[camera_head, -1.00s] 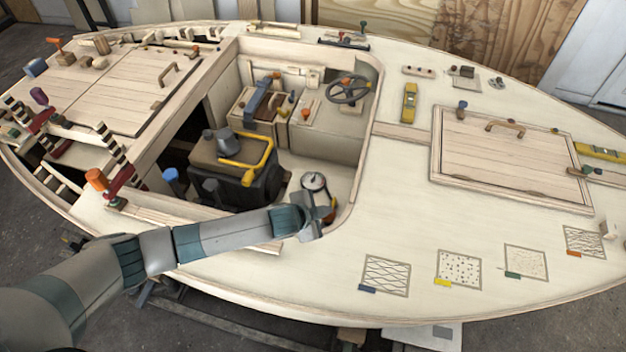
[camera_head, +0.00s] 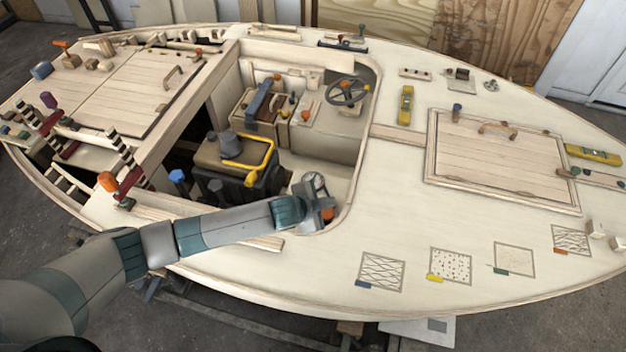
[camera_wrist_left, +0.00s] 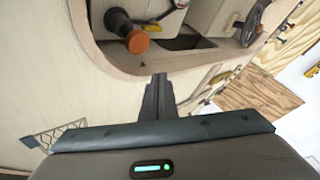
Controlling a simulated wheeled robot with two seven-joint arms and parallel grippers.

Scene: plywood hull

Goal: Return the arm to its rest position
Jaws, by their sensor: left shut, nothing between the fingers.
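My left arm (camera_head: 215,233) reaches in from the lower left across the near side of the plywood hull. Its left gripper (camera_head: 324,203) is over the near right corner of the open cockpit, and its fingertips are hard to make out there. In the left wrist view the left gripper's fingers (camera_wrist_left: 157,92) are together, with nothing between them. An orange-topped knob (camera_wrist_left: 138,42) shows beyond the fingertips, apart from them, in the cockpit opening. My right gripper is in neither view.
The cockpit holds an engine box with a yellow handle (camera_head: 262,157) and a steering wheel (camera_head: 347,91). A hatch (camera_head: 500,165) lies on the right deck. The near right deck is mostly clear, with patterned squares (camera_head: 382,272).

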